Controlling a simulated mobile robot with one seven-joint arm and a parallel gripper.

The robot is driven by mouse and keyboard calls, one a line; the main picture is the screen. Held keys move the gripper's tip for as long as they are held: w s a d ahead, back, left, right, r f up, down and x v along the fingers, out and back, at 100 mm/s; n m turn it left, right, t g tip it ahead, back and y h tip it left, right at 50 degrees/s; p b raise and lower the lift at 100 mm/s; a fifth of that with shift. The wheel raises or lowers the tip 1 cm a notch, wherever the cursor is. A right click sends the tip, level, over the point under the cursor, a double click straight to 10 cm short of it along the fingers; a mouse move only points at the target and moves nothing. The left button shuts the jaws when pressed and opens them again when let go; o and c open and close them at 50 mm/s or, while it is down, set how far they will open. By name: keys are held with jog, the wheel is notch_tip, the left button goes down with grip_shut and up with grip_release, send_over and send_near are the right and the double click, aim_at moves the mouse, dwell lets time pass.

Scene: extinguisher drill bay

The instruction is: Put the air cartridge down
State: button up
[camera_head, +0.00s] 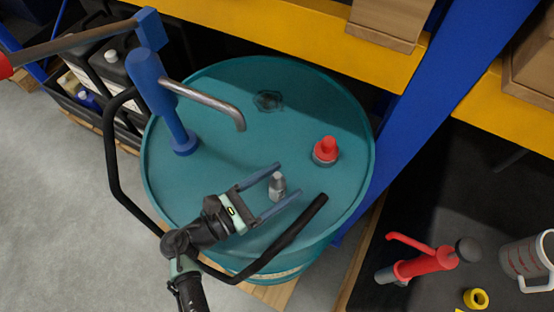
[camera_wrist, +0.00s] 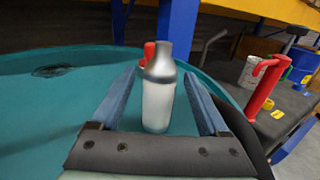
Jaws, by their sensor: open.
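The air cartridge (camera_head: 277,186) is a small silver-grey bottle with a narrow neck, standing upright on the teal drum top (camera_head: 225,110). My gripper (camera_head: 289,179) is open, with its two blue fingers on either side of the cartridge. In the wrist view the cartridge (camera_wrist: 158,95) stands between the fingers (camera_wrist: 166,85), with a visible gap on both sides.
A red-topped cap (camera_head: 326,150) sits on the drum beyond the cartridge. A blue hand pump (camera_head: 165,95) with a metal spout rises at the drum's left. A black hoop handle (camera_head: 290,228) passes near my gripper.

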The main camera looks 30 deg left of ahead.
jog(key=shift+x, duration=1.4)
grip_shut()
